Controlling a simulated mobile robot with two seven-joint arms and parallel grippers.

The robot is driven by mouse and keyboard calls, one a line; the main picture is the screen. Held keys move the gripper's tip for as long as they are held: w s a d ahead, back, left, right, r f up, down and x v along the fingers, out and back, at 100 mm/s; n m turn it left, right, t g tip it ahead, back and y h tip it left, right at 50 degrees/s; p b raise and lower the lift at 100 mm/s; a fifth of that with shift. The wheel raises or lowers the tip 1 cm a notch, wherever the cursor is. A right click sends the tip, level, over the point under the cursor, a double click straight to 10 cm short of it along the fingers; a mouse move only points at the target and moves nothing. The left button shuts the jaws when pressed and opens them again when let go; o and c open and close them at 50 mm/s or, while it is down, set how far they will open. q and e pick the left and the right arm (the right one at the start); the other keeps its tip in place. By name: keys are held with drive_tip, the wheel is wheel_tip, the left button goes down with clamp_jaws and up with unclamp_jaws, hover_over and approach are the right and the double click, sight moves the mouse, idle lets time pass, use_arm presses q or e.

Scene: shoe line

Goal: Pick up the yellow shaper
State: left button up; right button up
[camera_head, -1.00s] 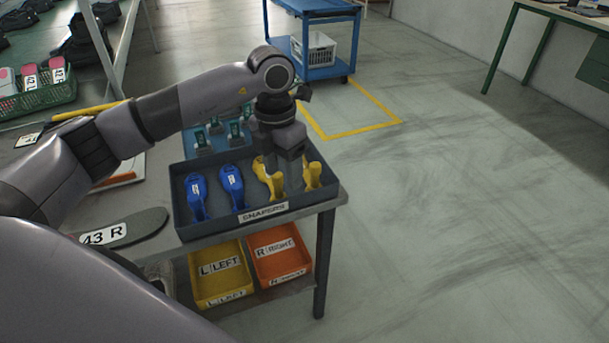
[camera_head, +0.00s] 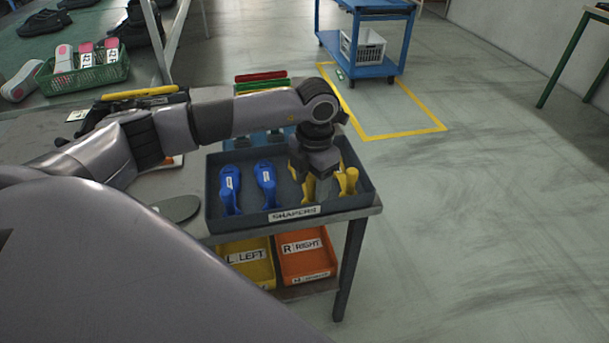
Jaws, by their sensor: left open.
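A grey tray (camera_head: 225,219) labelled SHAPERS sits at the table's right end. It holds two yellow shapers on its right side, one at the left (camera_head: 309,190) and one at the right (camera_head: 349,183). Two blue shapers (camera_head: 229,190) (camera_head: 265,184) stand in its left part. My left gripper (camera_head: 314,178) points down into the tray, right at the left yellow shaper, and covers its upper part. Its jaws are open; whether the fingers touch the shaper cannot be told. My right gripper is out of view.
Below the tray are a yellow LEFT bin (camera_head: 246,257) and an orange RIGHT bin (camera_head: 305,253). A dark insole (camera_head: 178,208) lies on the table left of the tray. A green basket (camera_head: 87,77) and a blue cart (camera_head: 372,70) stand farther back. The floor at right is clear.

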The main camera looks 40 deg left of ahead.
use_arm(q)
clamp_jaws()
drive_tip(key=shift+r, duration=0.1)
